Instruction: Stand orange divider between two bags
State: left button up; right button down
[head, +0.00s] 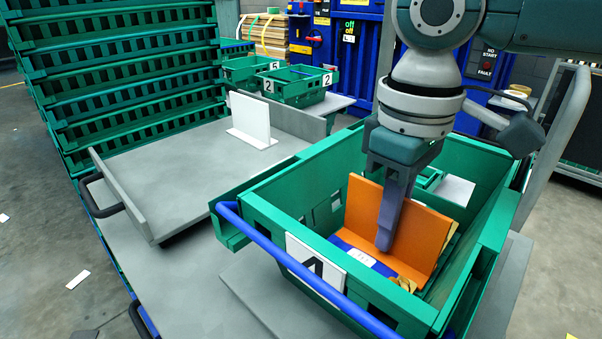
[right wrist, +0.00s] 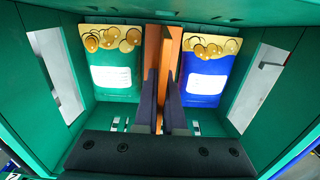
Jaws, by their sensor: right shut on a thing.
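The orange divider (head: 425,238) stands roughly upright inside the green crate (head: 235,203), in the right half of the head view. My right gripper (head: 385,238) reaches down into the crate and is shut on the divider, one finger on its near face. In the right wrist view the divider (right wrist: 174,48) shows edge-on between a green bag (right wrist: 112,55) on the left and a blue bag (right wrist: 205,65) on the right. The blue bag is partly visible in the head view (head: 345,243); the divider mostly hides the green one. I cannot tell whether the divider touches the crate floor. My left gripper is out of view.
The crate's tall walls and blue front bar (head: 285,262) surround my right gripper closely. A grey tray table (head: 190,165) at left carries a white upright plate (head: 250,118). Stacked green crates (head: 125,75) rise at far left. Smaller green crates (head: 300,88) stand behind.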

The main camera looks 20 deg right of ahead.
jog(key=shift+f, duration=0.1)
jog(key=c, duration=1)
grip_release()
notch_tip(320, 180, up, 11)
jog(key=p, duration=0.3)
jog(key=shift+r, duration=0.65)
